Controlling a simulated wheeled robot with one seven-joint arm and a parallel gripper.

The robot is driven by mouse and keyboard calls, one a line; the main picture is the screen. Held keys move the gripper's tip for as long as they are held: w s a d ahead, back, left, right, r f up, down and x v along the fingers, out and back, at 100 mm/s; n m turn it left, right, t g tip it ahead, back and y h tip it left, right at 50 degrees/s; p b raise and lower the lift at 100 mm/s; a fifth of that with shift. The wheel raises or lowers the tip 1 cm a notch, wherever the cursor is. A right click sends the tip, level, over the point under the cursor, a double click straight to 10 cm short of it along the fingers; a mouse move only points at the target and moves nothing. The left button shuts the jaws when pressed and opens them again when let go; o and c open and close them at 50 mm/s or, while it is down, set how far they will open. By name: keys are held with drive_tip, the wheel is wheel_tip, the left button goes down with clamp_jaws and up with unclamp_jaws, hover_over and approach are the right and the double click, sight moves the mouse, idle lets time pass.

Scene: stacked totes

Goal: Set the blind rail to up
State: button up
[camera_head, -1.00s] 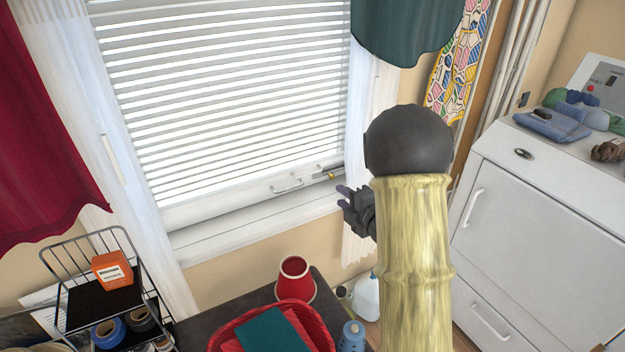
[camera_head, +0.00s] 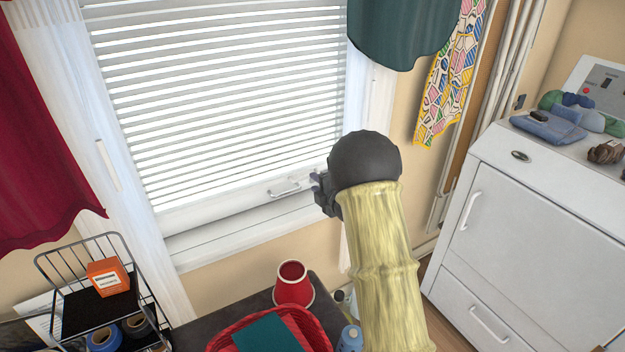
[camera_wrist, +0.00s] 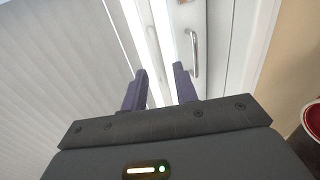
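The white slatted blind (camera_head: 220,100) hangs lowered over the window, with bright light between its slats. A white horizontal bar (camera_head: 205,209) with a metal handle (camera_head: 284,189) runs below the slats; I cannot tell where the blind's bottom rail ends and the window frame begins. My gripper (camera_head: 316,184) is at the right end of this bar, beside the handle, partly hidden by my wrist. In the wrist view my gripper (camera_wrist: 160,84) has its two fingers apart, over bright strips between the slats and the bar. The handle (camera_wrist: 194,54) is just right of the fingers. Contact is unclear.
A teal curtain (camera_head: 405,30) hangs upper right and a red one (camera_head: 40,140) at left. Below stand a red cup (camera_head: 293,287), a red basket (camera_head: 225,340) and a black wire rack (camera_head: 82,300). A white cabinet (camera_head: 540,220) is at right.

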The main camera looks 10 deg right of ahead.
drive_tip(key=x, duration=0.4)
drive_tip(key=shift+w+a, duration=0.15)
drive_tip(key=shift+c, duration=0.2)
clamp_jaws()
